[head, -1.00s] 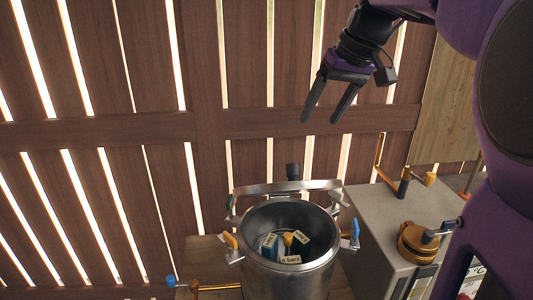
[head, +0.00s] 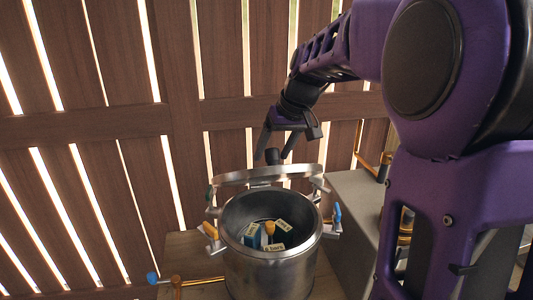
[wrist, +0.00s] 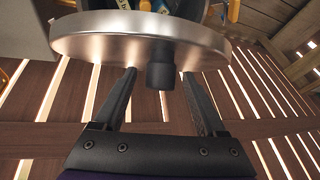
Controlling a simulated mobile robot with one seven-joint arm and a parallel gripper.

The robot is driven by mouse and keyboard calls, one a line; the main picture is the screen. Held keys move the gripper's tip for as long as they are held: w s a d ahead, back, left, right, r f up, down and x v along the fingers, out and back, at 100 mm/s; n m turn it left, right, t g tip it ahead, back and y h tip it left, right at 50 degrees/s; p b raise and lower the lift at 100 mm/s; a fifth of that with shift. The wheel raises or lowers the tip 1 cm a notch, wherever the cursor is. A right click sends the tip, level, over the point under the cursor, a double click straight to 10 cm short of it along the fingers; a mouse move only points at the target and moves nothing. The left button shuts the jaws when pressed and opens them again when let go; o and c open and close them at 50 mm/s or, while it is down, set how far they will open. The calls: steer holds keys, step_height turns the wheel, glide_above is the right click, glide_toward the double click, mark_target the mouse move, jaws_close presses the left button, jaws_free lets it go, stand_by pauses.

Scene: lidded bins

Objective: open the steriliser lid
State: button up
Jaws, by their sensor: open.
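The steriliser (head: 270,270) is a round metal pot with its mouth uncovered. Its metal lid (head: 265,176) stands raised at the pot's back rim, seen nearly edge-on in the head view. A black knob (head: 273,156) sticks out from the lid's outer face. My gripper (head: 273,153) is open above and behind the lid, its fingers pointing down around the knob. In the wrist view, the lid (wrist: 95,38) spans the top, and the knob (wrist: 160,68) lies between the open fingers (wrist: 159,74) with gaps on both sides.
Inside the pot are blue and yellow labelled items (head: 268,236). Coloured clamps (head: 336,216) ring its rim. A grey box (head: 355,200) stands to the right, partly hidden by my arm. An orange pipe with a blue knob (head: 153,278) is at the left. A slatted wooden wall (head: 100,125) stands behind.

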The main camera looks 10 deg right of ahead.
steer(key=shift+w+a+f, duration=0.1)
steer(key=shift+w+f, duration=0.05)
steer(key=shift+f, duration=0.15)
jaws_close()
stand_by(1.3)
